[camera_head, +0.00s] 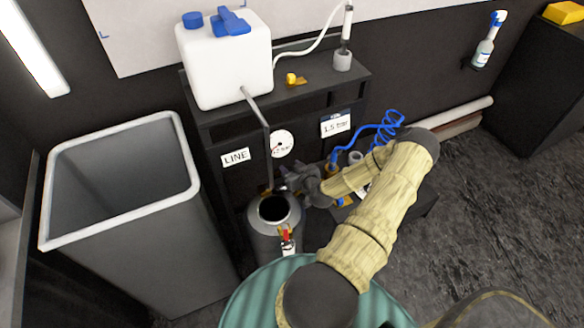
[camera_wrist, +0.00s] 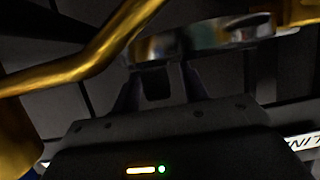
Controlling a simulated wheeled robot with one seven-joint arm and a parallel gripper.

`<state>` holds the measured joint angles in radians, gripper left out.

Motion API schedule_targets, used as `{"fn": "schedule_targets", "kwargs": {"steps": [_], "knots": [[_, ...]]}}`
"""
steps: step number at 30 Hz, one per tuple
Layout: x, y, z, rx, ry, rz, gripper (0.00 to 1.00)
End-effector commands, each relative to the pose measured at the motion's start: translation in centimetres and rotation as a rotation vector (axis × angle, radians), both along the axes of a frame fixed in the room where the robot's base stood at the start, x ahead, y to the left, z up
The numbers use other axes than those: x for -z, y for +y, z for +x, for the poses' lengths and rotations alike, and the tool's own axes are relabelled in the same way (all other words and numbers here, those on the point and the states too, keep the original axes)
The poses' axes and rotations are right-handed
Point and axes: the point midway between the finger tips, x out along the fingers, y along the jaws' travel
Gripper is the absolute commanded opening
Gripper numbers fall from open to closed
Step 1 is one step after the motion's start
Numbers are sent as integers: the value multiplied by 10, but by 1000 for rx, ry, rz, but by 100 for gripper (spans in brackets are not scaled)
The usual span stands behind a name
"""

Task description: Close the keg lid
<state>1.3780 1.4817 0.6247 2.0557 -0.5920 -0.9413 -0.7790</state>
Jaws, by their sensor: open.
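The grey metal keg (camera_head: 262,241) stands on the floor in the head view, its round top opening dark and uncovered. My gripper (camera_head: 287,181) is at the back right edge of the keg's top, small and partly lost against dark surroundings. In the wrist view my gripper (camera_wrist: 160,80) is open, its two dark fingers pointing up towards a shiny rounded metal piece (camera_wrist: 205,42). This piece looks like the keg lid, but I cannot tell for sure. I cannot tell whether the fingers touch it. The lid is not clear in the head view.
A brassy bar (camera_wrist: 95,62) crosses the upper left of the wrist view. A red-handled valve (camera_head: 286,238) sits at the keg's front. A grey bin (camera_head: 130,235) stands left. Behind is a dark shelf (camera_head: 225,118) with a white canister (camera_head: 225,65). Blue coiled hose (camera_head: 385,130) is at right.

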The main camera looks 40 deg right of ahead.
Motion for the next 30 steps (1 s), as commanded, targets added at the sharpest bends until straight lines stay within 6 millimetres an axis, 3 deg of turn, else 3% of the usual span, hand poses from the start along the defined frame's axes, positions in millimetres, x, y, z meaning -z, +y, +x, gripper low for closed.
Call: {"fn": "schedule_targets", "kwargs": {"steps": [8,12,15,30], "knots": [[0,-1,1,1,0,0,42],[0,0,1,0,0,-1,14],[0,0,1,0,0,-1,0],[1,0,-3,-1,2,-1,0]]}}
